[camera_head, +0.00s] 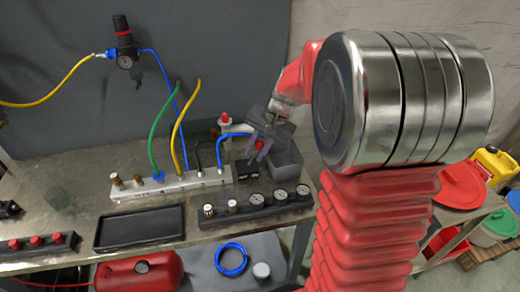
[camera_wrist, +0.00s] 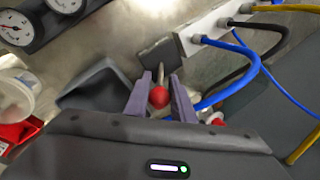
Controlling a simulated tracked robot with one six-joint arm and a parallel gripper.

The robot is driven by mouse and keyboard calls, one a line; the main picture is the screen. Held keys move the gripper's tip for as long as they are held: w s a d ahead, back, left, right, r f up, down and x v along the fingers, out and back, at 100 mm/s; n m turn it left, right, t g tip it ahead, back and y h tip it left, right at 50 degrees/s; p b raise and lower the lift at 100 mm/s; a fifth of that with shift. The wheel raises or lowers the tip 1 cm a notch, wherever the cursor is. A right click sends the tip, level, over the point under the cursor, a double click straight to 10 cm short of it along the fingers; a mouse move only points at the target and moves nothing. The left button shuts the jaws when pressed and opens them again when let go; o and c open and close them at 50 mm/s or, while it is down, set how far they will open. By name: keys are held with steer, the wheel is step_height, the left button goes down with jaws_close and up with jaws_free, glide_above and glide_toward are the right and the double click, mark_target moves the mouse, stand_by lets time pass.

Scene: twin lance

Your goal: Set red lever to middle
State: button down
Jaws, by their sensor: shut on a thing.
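The red lever has a round red knob (camera_wrist: 159,97) on a thin pale stem that runs to a dark square base (camera_wrist: 157,55). In the head view the knob (camera_head: 260,144) shows small beside the dark base (camera_head: 246,169), at the right end of the white manifold. My gripper (camera_wrist: 159,80) has its two purple fingers on either side of the knob and is shut on it. In the head view my gripper (camera_head: 258,152) reaches down over the lever from the back right. The stem's exact tilt is hard to tell.
A grey open bin (camera_head: 284,160) stands right of the lever. The white manifold (camera_head: 170,186) with blue, black, yellow and green hoses lies left. A black gauge block (camera_head: 256,204) lies in front. A red-capped fitting (camera_head: 225,119) stands behind. A black tray (camera_head: 140,228) lies front left.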

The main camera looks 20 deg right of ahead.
steer(key=shift+s, duration=0.1)
steer(key=shift+a+r+g+h, duration=0.15)
steer(key=shift+a+g+h, duration=0.15)
steer(key=shift+a+h, duration=0.6)
steer(key=shift+w+a+r+h, duration=0.15)
steer(key=shift+w+a+h, duration=0.15)
steer(key=shift+a, duration=0.4)
steer(key=c, duration=1.5)
jaws_free()
steer(key=shift+c, duration=0.2)
steer(key=shift+r, duration=0.1)
